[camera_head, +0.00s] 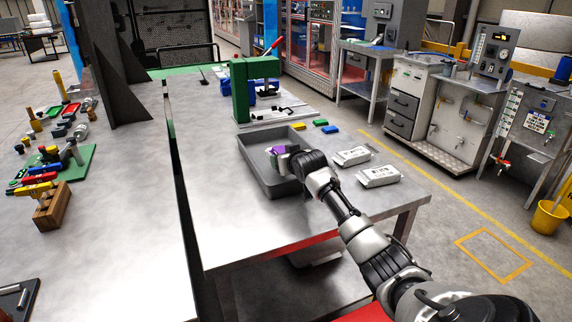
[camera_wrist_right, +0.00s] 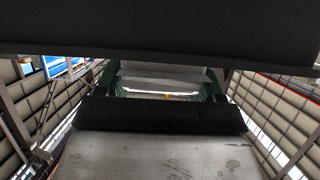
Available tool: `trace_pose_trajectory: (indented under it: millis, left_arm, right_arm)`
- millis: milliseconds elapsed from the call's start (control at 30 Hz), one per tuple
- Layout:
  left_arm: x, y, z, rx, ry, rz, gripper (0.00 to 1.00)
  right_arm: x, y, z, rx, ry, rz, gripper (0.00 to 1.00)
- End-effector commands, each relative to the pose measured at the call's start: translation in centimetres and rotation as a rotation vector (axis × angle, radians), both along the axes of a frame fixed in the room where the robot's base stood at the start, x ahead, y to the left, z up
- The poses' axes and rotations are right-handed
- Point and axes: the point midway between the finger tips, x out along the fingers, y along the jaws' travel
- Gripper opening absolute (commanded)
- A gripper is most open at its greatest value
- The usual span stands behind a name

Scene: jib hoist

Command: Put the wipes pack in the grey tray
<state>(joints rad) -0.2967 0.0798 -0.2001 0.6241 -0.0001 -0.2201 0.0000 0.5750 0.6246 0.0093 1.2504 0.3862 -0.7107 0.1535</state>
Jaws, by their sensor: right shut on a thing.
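The grey tray (camera_head: 254,167) stands on the metal workbench in the head view. My right gripper (camera_head: 283,157) reaches over the tray from the right and is shut on a small purple and whitish thing (camera_head: 278,149), which I take to be the wipes pack. The thing is mostly hidden by the gripper. I cannot tell whether it touches the tray floor. In the right wrist view, dark bars cross the top and middle, and the held thing cannot be made out clearly. My left gripper is not in view.
Two white labelled packs, one behind (camera_head: 352,156) and one nearer (camera_head: 379,176), lie right of the tray. Blue (camera_head: 332,129) and yellow (camera_head: 299,127) small blocks lie behind it. The bench (camera_head: 225,225) is clear in front.

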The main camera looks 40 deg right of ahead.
Motion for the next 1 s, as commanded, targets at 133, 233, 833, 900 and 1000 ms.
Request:
trace_pose_trajectory:
  millis: [133,233,833,900,1000]
  left_arm:
    - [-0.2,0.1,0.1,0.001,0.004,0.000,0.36]
    - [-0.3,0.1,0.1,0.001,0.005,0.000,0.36]
    - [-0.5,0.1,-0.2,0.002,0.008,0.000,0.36]
    - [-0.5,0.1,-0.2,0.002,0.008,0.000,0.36]
    - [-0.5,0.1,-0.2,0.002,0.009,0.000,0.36]
  right_arm:
    - [0.0,0.0,-1.8,0.000,0.000,0.001,0.43]
    - [0.0,0.0,-2.0,-0.001,-0.002,0.001,0.43]
    - [0.0,0.0,-3.5,0.001,0.004,0.001,0.43]
    - [0.0,0.1,-3.6,0.001,0.006,0.001,0.43]
    - [0.0,0.1,-3.9,0.003,0.011,0.001,0.79]
